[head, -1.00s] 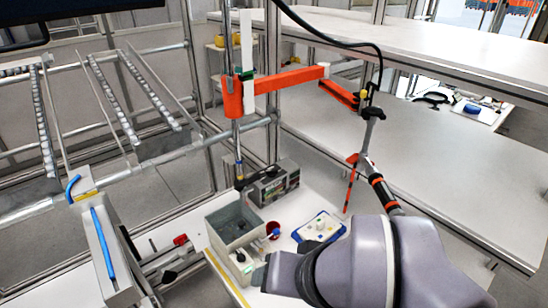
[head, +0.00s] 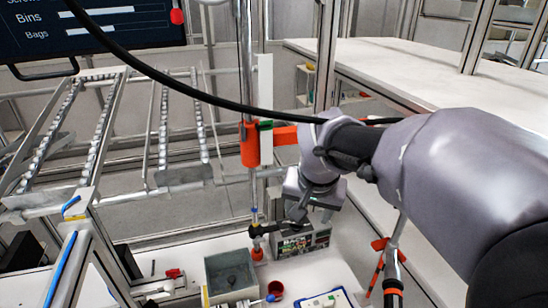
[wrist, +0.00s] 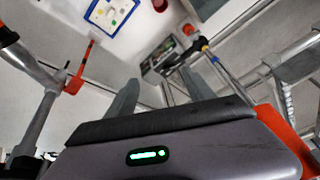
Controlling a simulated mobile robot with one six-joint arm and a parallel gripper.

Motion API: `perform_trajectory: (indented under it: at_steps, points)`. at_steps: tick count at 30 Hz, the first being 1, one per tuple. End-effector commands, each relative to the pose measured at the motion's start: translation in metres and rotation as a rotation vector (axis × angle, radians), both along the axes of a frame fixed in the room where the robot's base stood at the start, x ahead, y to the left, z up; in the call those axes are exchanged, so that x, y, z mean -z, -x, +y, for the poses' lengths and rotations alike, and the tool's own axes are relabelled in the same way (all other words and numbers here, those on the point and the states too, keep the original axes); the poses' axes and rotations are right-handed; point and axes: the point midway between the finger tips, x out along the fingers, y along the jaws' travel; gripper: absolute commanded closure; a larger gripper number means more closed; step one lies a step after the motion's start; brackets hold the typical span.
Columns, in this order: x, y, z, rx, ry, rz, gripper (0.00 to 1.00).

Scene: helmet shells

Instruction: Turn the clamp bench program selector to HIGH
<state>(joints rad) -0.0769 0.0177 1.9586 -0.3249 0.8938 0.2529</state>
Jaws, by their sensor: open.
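I cannot make out a selector marked HIGH in any view. A grey box with a lettered front (head: 305,243) stands at the back of the white bench, partly behind my gripper. A white panel with a blue border (head: 325,300) lies in front of it, cut off by the lower edge in the head view. In the wrist view the panel (wrist: 110,14) shows small coloured parts, and the box (wrist: 158,60) lies beyond my fingers. My gripper (wrist: 160,92) is open and empty, in the air apart from both. In the head view its fingertips are hard to tell.
A grey bin (head: 230,273) and a red cup (head: 275,288) stand left of the panel. A hanging tool (head: 257,235) is close left of my gripper. An orange bracket (head: 250,146) and a black cable (head: 190,92) are near my arm. Roller rails fill the left.

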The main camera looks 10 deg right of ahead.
Motion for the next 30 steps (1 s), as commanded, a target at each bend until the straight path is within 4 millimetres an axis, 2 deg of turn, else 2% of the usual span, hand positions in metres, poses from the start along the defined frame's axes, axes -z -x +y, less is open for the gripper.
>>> perform_trajectory:
  at_steps: [3,6,9,14,24,30]
  points:
    - [0.016,-0.050,0.002,-0.005,0.045,0.022,0.38]
    - [0.035,-0.086,0.005,-0.008,0.080,0.030,0.38]
    - [0.049,-0.105,0.006,-0.011,0.100,0.033,0.38]
    - [0.069,-0.115,0.005,-0.011,0.105,0.035,0.38]
    - [0.152,-0.145,-0.006,-0.009,0.103,0.036,0.38]
    - [0.192,-0.161,-0.011,-0.010,0.103,0.035,0.38]
